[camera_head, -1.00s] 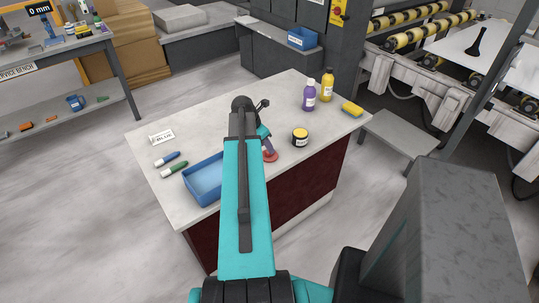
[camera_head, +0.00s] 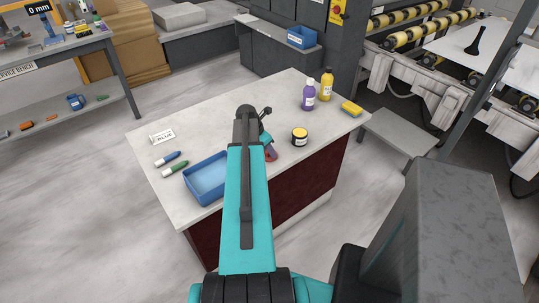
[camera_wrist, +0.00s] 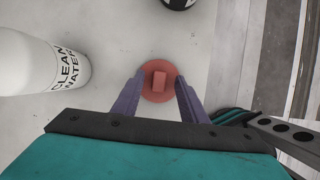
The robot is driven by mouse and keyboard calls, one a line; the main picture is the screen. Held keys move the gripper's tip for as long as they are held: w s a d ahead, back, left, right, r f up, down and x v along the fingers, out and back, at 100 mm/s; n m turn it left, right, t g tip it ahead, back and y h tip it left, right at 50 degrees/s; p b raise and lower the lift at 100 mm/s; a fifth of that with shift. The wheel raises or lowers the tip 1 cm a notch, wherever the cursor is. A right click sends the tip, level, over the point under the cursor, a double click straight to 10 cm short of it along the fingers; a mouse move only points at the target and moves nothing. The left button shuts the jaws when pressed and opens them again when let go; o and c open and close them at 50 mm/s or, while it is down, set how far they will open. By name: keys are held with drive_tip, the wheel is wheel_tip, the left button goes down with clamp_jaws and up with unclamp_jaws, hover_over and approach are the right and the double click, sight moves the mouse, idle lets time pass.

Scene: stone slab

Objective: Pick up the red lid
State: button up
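The red lid (camera_wrist: 157,88) is a flat round disc with a raised block-like knob, lying on the pale stone slab (camera_wrist: 110,22) in the wrist view. In the head view only a small part of the lid (camera_head: 271,157) shows beside my gripper. My gripper (camera_wrist: 159,76) is open and empty, with its two purple fingers apart on the left and right of the knob. In the head view my gripper (camera_head: 269,152) is low over the slab; I cannot tell whether its tips touch the lid.
A white "CLEAN WATER" bottle (camera_wrist: 40,62) stands left of my gripper. A blue tray (camera_head: 207,179), markers (camera_head: 173,170), purple bottle (camera_head: 309,95), yellow bottle (camera_head: 327,85) and sponge (camera_head: 352,109) are farther off.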

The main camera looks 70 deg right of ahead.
clamp_jaws()
drive_tip(key=shift+r, duration=0.25)
drive_tip(key=shift+r+b, duration=0.6)
drive_tip(key=shift+r, duration=0.5)
drive_tip(key=s+a+r+b, duration=0.1)
drive_tip(key=s+a+b, duration=0.1)
drive_tip(key=s, duration=0.5)
drive_tip(key=s+a+r+b, duration=0.1)
drive_tip(key=s+a, duration=0.1)
drive_tip(key=s, duration=0.6)
drive_tip(key=shift+s+a+r+b, duration=0.15)
drive_tip(key=shift+a+r+b, duration=0.05)
drive_tip(key=shift+a+b, duration=0.15)
drive_tip(key=shift+d, duration=0.1)
